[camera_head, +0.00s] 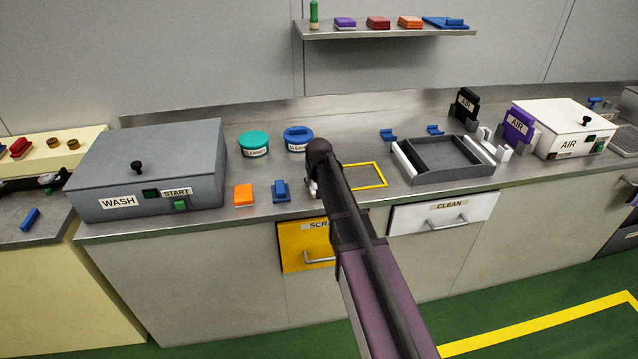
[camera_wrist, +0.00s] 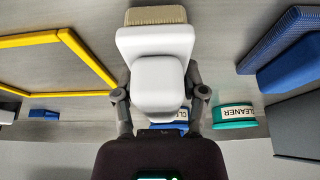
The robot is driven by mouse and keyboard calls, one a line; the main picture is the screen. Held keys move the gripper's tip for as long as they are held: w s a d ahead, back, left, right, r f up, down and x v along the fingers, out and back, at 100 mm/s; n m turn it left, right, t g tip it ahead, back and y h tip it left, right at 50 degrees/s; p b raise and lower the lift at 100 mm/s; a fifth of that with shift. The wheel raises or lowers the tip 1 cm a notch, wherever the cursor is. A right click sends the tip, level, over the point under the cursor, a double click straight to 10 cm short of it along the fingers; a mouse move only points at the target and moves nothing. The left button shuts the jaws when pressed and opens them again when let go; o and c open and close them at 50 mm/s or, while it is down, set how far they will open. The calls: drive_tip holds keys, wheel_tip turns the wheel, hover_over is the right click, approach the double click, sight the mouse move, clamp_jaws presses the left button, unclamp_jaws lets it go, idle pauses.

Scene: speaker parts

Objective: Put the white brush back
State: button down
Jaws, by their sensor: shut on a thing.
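In the wrist view, the white brush (camera_wrist: 155,60) has a white block body and a strip of tan bristles at the top of the picture. My gripper (camera_wrist: 160,95) is shut on it, with one finger on each side of the body. In the head view, my gripper (camera_head: 315,188) is over the counter between a blue block-like item (camera_head: 281,191) and the yellow square outline (camera_head: 383,179). My arm hides nearly all of the brush there. I cannot tell whether the bristles touch the counter.
An orange block (camera_head: 244,195) and the grey WASH box (camera_head: 150,170) are to the left. Teal (camera_head: 254,140) and blue (camera_head: 298,134) CLEANER tubs stand behind.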

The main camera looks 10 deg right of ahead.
drive_tip(key=shift+f, duration=0.2)
drive_tip(key=shift+c, duration=0.8)
unclamp_jaws()
drive_tip(key=shift+r, duration=0.15)
drive_tip(key=p+v, duration=1.1)
drive_tip(key=v, duration=0.1)
drive_tip(key=shift+r, duration=0.1)
idle(0.3)
drive_tip(key=s+d+f+g, duration=0.1)
drive_tip(key=s+g, duration=0.3)
drive_tip(key=s, duration=2.1)
drive_tip(key=shift+d+f+g, duration=0.2)
drive_tip(key=shift+g, duration=0.1)
